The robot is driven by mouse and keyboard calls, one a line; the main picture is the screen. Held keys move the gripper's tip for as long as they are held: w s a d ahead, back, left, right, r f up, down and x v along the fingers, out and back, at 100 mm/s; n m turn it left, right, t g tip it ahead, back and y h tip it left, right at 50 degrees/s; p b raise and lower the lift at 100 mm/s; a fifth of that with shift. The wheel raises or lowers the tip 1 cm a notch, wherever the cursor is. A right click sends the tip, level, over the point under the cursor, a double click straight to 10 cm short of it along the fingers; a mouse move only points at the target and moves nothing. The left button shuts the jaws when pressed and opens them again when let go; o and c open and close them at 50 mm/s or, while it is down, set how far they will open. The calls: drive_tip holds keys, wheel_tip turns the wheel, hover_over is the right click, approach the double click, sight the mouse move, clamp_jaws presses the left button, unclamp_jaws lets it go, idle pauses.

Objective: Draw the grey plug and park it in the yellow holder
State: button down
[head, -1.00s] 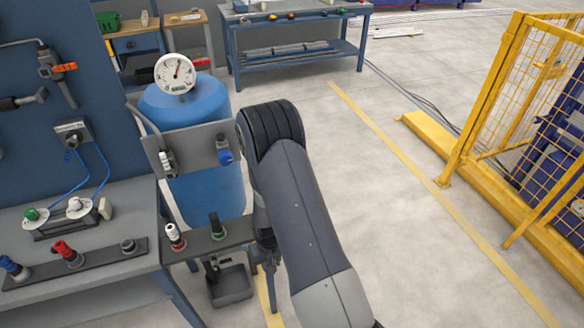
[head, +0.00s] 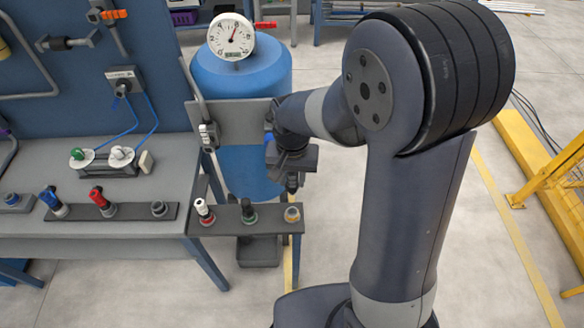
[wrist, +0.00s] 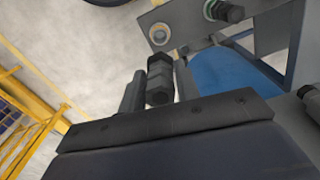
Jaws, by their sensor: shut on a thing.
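My gripper (head: 290,172) is shut on a dark grey plug (wrist: 160,82) with hex-shaped sections. In the head view the plug (head: 292,182) hangs below the jaws, above the right end of the small dark shelf. The yellow holder (head: 292,214) is at that end, below the plug and apart from it. In the wrist view the yellow holder (wrist: 158,35) shows as an open, empty-looking ring beyond the plug's tip. The jaws and my arm hide part of the panel behind.
The shelf (head: 225,228) also bears a red-and-white plug (head: 204,211) and a dark plug in a green ring (head: 249,212). A blue tank (head: 235,85) with a gauge stands behind. The workbench (head: 50,232) is at left; yellow fencing (head: 570,200) is at right.

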sight(292, 194)
drive_tip(key=shift+f+b, duration=3.5)
drive_tip(key=shift+f, duration=1.1)
drive_tip(key=shift+f+b, duration=1.3)
drive_tip(key=shift+f, duration=0.3)
drive_tip(key=c, duration=1)
unclamp_jaws()
drive_tip(key=shift+o, duration=0.2)
drive_tip(key=shift+r, duration=0.15)
wheel_tip(292, 194, up, 11)
drive_tip(key=shift+f, duration=0.2)
